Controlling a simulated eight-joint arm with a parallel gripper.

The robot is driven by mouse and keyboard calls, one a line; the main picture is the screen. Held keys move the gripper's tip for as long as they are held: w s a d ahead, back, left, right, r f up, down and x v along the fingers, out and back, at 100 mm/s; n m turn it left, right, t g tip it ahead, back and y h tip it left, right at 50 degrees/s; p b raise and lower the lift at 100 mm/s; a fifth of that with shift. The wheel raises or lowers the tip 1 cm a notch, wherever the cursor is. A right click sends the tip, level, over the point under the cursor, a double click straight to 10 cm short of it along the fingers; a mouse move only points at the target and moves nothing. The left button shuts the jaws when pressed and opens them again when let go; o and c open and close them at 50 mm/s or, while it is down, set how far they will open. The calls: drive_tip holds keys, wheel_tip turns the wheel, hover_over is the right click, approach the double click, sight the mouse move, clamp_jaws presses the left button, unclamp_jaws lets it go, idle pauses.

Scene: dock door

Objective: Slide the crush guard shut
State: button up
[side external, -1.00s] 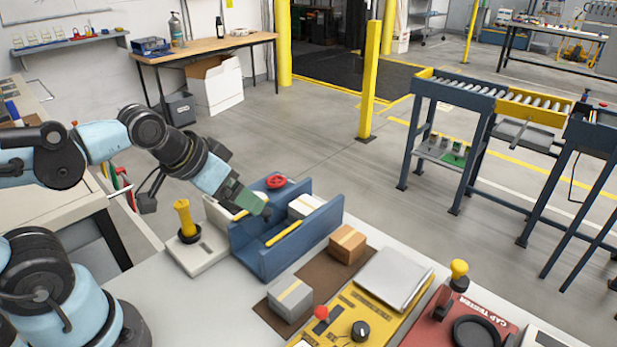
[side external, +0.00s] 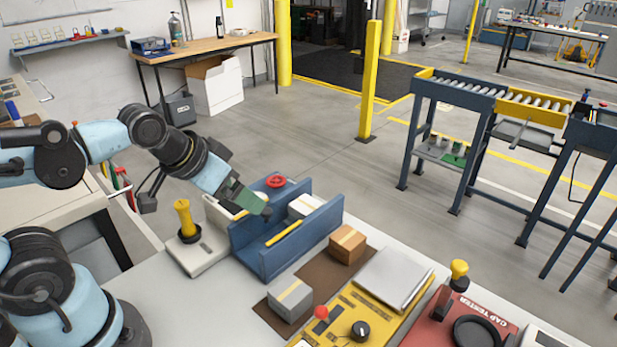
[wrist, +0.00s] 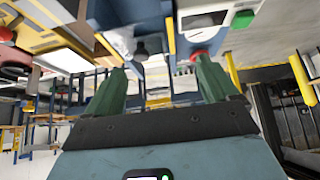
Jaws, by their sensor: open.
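A blue U-shaped fixture (side external: 313,238) stands on the grey bench, with a yellow bar (side external: 284,233) low between its walls. A white box (side external: 303,206) sits inside, toward its far end. A red handwheel (side external: 276,181) shows at the fixture's far side. I cannot tell for sure which part is the crush guard. My gripper (side external: 262,211) points down over the fixture's near-left wall, its fingertips by the channel. In the wrist view my gripper (wrist: 160,78) has its two green fingers wide apart with nothing between them. Contact with the fixture cannot be told.
A pale base with a yellow-handled lever (side external: 184,220) stands left of the fixture. A yellow panel (side external: 352,309) and red cap tester (side external: 470,318) lie further right.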

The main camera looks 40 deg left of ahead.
sight(266, 210)
drive_tip(key=shift+w+r, duration=0.1)
drive_tip(key=shift+r, duration=0.05)
drive_tip(key=c, duration=0.4)
drive_tip(key=w+r+n+g, duration=0.1)
drive_tip(key=r+n+g, duration=0.1)
drive_tip(key=w+d+r+n+g, duration=0.1)
drive_tip(key=r+n+g, duration=0.1)
drive_tip(key=r+n, duration=0.1)
drive_tip(key=w+d+r+n+g, duration=0.1)
drive_tip(key=w+r+n+g, duration=0.1)
drive_tip(key=n, duration=0.1)
drive_tip(key=shift+d+r+g, duration=0.25)
drive_tip(key=shift+g, duration=0.05)
drive_tip(key=c, duration=0.3)
drive_tip(key=shift+n+g, duration=0.3)
drive_tip(key=shift+n, duration=0.2)
drive_tip(key=shift+d+f, duration=0.15)
drive_tip(key=shift+f, duration=5.6)
clamp_jaws()
